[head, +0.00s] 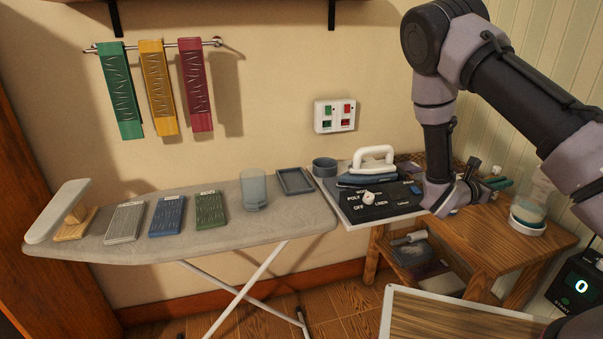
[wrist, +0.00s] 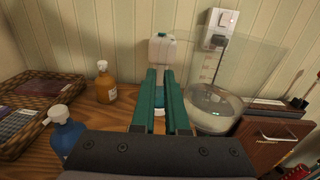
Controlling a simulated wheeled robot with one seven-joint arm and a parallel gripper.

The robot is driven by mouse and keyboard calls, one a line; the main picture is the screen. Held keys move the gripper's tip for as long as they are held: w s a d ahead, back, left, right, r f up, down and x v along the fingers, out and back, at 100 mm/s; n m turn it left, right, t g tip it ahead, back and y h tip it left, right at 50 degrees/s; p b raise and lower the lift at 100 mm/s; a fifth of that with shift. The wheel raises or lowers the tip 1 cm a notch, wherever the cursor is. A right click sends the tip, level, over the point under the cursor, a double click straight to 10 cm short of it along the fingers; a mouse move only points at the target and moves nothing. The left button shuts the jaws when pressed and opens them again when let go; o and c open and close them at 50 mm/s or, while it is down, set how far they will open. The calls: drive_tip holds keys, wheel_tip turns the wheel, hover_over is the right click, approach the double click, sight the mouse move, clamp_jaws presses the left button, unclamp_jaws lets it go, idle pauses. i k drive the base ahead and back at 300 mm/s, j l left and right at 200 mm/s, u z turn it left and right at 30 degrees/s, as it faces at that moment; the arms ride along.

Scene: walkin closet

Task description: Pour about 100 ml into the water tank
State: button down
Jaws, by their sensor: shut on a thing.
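My gripper (head: 497,183) is over the wooden side table at the right, its green fingers also seen in the wrist view (wrist: 158,75). It is shut at the near side of a clear jug (head: 531,208), apparently on its handle; the fingers hide the grip. The jug (wrist: 215,105) holds some pale liquid low inside. In the head view it is above a round white base; whether it touches is unclear. A bluish clear open container (head: 253,190), possibly the water tank, stands on the ironing board. The white iron (head: 371,166) rests on a dial-fronted station (head: 385,205).
An amber bottle (wrist: 104,85), a blue bottle (wrist: 66,130), a white bottle (wrist: 160,48) and a wicker basket (wrist: 35,105) surround my gripper.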

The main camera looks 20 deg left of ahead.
sight(254, 191)
drive_tip(key=k+j+u, duration=0.25)
drive_tip(key=j, duration=0.15)
drive_tip(key=j+u, duration=0.3)
drive_tip(key=j, duration=0.15)
drive_tip(key=i+l+u, duration=0.1)
drive_tip(key=u, duration=1.05)
drive_tip(key=i+l, duration=0.15)
drive_tip(key=l, duration=0.25)
drive_tip(key=i+l, duration=0.15)
drive_tip(key=l, duration=0.2)
drive_tip(key=i+l+u, duration=0.1)
drive_tip(key=l, duration=0.3)
